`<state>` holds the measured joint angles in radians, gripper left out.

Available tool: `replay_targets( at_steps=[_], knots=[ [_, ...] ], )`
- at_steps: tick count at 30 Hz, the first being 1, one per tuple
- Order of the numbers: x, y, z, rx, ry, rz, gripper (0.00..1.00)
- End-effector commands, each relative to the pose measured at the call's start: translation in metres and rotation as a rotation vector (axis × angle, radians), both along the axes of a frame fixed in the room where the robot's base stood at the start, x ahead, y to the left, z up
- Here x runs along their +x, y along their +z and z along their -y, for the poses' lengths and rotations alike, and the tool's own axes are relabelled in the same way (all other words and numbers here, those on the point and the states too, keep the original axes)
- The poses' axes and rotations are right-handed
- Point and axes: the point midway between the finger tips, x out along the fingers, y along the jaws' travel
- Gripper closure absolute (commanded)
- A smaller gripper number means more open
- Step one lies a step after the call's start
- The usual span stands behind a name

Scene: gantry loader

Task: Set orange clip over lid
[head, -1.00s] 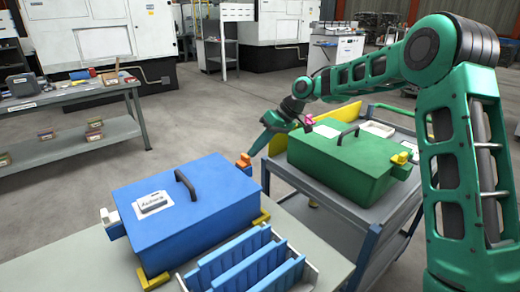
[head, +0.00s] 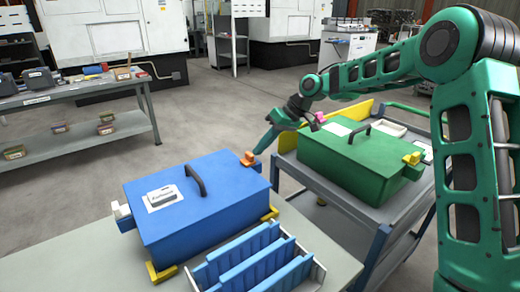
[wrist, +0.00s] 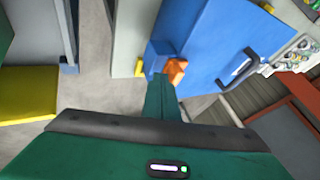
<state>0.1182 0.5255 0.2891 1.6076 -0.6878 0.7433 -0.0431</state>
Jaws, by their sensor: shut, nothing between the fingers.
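The blue box (head: 205,225) stands on the bench, its flat lid (head: 225,171) on, with a dark handle. The orange clip (head: 248,157) is at the lid's far right edge, at the top of a blue block on the box side. It also shows in the wrist view (wrist: 176,71), beside the fingertips. My gripper (head: 259,150) is shut and empty, its tips close beside the clip. In the wrist view the green fingers (wrist: 160,82) lie together, pointing at the blue block. I cannot tell whether they touch the clip.
A white clip (head: 122,211) sits on the box's left side. Yellow corner stops (head: 160,272) hold its base. A blue divided rack (head: 255,262) stands in front. A green box (head: 350,165) with a yellow clip (head: 411,158) is on a grey cart (head: 345,225) at right.

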Motion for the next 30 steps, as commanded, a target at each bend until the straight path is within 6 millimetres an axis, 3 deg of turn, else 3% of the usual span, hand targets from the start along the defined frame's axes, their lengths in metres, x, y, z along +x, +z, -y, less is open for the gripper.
replay_targets(
  at_steps=[4, 12, 21, 30],
  knots=[
    [0.013, -0.001, 0.023, -0.001, -0.006, -0.001, 1.0],
    [0.01, 0.045, 0.056, -0.002, -0.003, 0.002, 1.0],
    [0.008, 0.075, 0.076, -0.001, 0.001, 0.0, 1.0],
    [0.007, 0.079, 0.079, -0.001, 0.002, -0.001, 1.0]
  ],
)
